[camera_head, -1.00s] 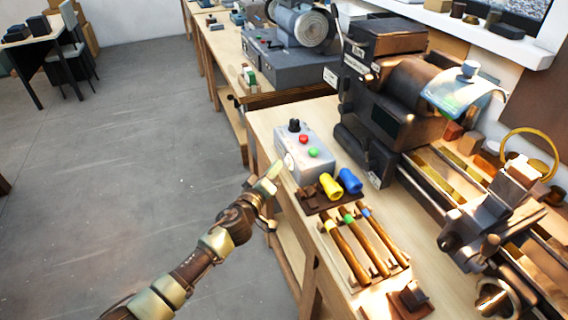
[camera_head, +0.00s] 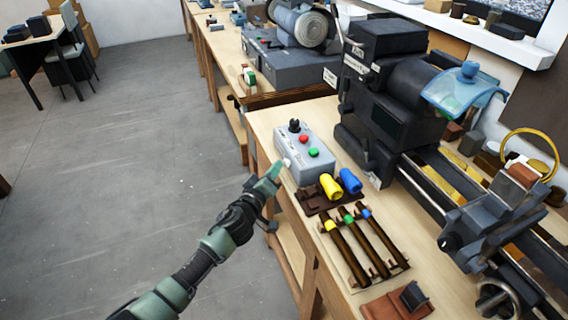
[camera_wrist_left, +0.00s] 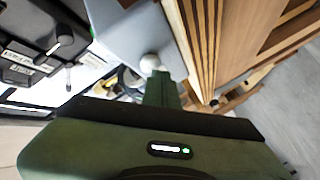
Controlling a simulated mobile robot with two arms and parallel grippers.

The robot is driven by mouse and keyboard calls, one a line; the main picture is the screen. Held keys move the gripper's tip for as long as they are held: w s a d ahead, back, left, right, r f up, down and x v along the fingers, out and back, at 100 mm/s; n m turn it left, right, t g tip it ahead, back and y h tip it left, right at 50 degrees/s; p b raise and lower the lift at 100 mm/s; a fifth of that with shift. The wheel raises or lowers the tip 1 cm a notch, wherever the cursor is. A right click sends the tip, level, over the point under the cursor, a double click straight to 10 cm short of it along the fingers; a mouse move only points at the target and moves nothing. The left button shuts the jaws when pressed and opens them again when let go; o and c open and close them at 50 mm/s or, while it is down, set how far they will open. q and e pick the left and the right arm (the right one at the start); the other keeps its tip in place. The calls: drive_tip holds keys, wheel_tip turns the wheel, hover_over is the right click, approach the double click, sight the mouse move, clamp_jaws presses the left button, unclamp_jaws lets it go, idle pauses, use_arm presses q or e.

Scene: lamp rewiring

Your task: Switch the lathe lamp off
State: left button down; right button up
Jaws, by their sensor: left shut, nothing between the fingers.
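A grey control box (camera_head: 318,172) stands at the near edge of the bench, with a black knob, a red button and a green button on top. A white round switch knob (camera_head: 287,162) sits on its side facing my left arm; it also shows in the left wrist view (camera_wrist_left: 150,63). My left gripper (camera_head: 274,171) is shut and empty, its tip right at the white knob. In the left wrist view, the shut fingers (camera_wrist_left: 160,90) point at the knob; contact cannot be told. The lathe (camera_head: 390,100) stands behind the box, in neutral light. I cannot make out the lamp itself.
Yellow and blue cylinders (camera_head: 349,181) stand in a brown holder beside the box. A rack of dark-handled tools (camera_head: 357,247) lies nearer on the bench. Open grey floor (camera_head: 140,160) lies left of the bench.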

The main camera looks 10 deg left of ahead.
use_arm(q)
drive_tip(key=s+a+p, duration=0.1)
drive_tip(key=s+a, duration=0.2)
drive_tip(key=a, duration=0.2)
drive_tip(key=shift+s, duration=0.2)
idle(0.5)
